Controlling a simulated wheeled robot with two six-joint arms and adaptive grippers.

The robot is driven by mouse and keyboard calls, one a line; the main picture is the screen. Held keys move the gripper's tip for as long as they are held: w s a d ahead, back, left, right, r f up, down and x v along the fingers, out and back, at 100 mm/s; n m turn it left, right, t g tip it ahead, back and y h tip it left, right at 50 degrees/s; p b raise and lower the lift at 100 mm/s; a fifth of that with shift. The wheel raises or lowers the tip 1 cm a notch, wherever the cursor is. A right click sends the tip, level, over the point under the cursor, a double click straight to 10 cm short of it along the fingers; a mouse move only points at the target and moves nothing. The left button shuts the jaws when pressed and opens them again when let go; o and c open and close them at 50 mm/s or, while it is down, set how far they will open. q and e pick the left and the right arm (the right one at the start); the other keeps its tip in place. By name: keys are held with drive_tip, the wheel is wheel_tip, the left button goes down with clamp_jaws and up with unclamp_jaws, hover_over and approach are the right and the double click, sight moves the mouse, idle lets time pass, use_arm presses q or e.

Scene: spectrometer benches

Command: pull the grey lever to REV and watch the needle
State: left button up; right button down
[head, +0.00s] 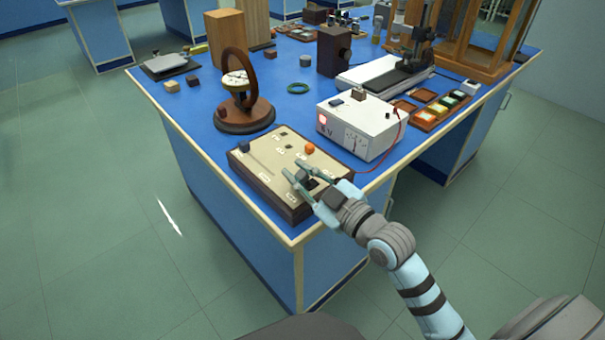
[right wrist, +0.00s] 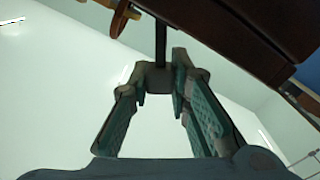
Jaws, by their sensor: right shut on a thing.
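The grey lever is on a cream-topped control box (head: 268,175) with dark wooden sides, at the blue bench's near corner. In the right wrist view its grey knob (right wrist: 158,76) and dark stem (right wrist: 161,42) show. My right gripper (head: 297,173) is over the box's near right part, with its fingers closed on either side of the knob. The fingers hide much of the lever in the head view; the box lettering is too small to read. A round pale dial (head: 236,79) sits inside an upright wooden ring on a round base; its needle is too small to read. My left gripper is not in view.
The box also carries an orange knob (head: 310,148) and a dark knob (head: 244,146). A white meter unit (head: 360,128) with a red lead stands close behind the box on the right. A green ring (head: 298,88) lies farther back. Bare blue bench (head: 185,112) shows left of the wooden base.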

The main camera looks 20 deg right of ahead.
drive_tip(key=c, duration=1.5)
unclamp_jaws()
drive_tip(key=shift+s+d, duration=0.1)
drive_tip(key=shift+s, duration=0.15)
drive_tip(key=v, duration=0.7)
